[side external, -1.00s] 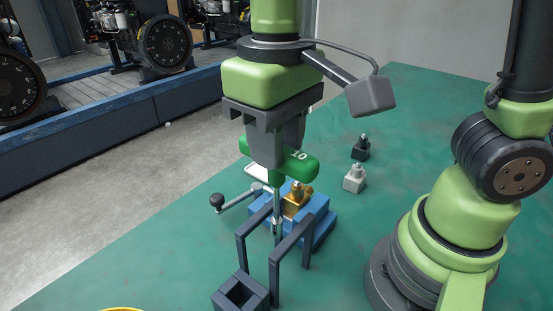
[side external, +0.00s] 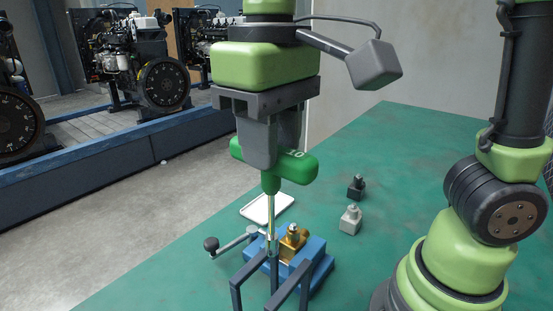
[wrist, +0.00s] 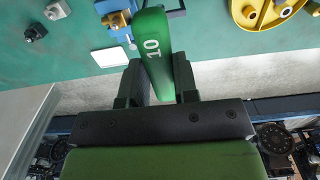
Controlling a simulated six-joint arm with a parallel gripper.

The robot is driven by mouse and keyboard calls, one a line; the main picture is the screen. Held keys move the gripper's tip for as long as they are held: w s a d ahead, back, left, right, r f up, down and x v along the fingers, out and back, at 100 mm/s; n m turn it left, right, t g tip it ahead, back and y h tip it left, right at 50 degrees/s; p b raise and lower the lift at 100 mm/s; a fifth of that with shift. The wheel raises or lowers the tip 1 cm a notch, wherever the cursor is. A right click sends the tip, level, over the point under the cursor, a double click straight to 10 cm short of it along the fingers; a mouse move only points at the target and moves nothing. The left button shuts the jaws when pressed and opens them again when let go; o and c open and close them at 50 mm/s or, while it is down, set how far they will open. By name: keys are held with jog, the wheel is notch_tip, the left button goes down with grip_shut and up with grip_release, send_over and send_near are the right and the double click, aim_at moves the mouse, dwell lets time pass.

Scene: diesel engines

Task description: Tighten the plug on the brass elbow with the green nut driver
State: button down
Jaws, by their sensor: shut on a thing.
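My gripper (side external: 273,160) is shut on the green nut driver (side external: 270,183), whose T-shaped handle bears the number 10. In the wrist view the handle (wrist: 155,55) sits between the jaws. The driver hangs upright, shaft down, in front of and left of the brass elbow (side external: 291,246). Its lower end is among the dark rack's posts (side external: 236,297); I cannot tell whether it is clear of the rack. The elbow sits in a blue vise (side external: 316,268) with the plug (side external: 293,230) on its top. The elbow also shows in the wrist view (wrist: 116,19).
The vise handle (side external: 212,244) sticks out left. A white tray (side external: 267,207) lies behind the vise. A grey block fitting (side external: 350,220) and a black one (side external: 356,187) stand to the right. A yellow wheel-like part (wrist: 262,12) shows in the wrist view. The table's far right is clear.

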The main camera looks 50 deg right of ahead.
jog(key=shift+w+d+r, duration=0.1)
jog(key=shift+w+d, duration=0.15)
jog(key=shift+d, duration=0.1)
jog(key=w+d+r, duration=0.1)
jog(key=w+d, duration=0.1)
jog(key=d, duration=0.4)
jog(key=w+d+r, duration=0.2)
jog(key=d, duration=0.3)
notch_tip(320, 180, down, 8)
jog(key=shift+d, duration=0.15)
jog(key=shift+f, duration=0.3)
dwell(0.6)
jog(key=shift+f, duration=0.6)
dwell(0.8)
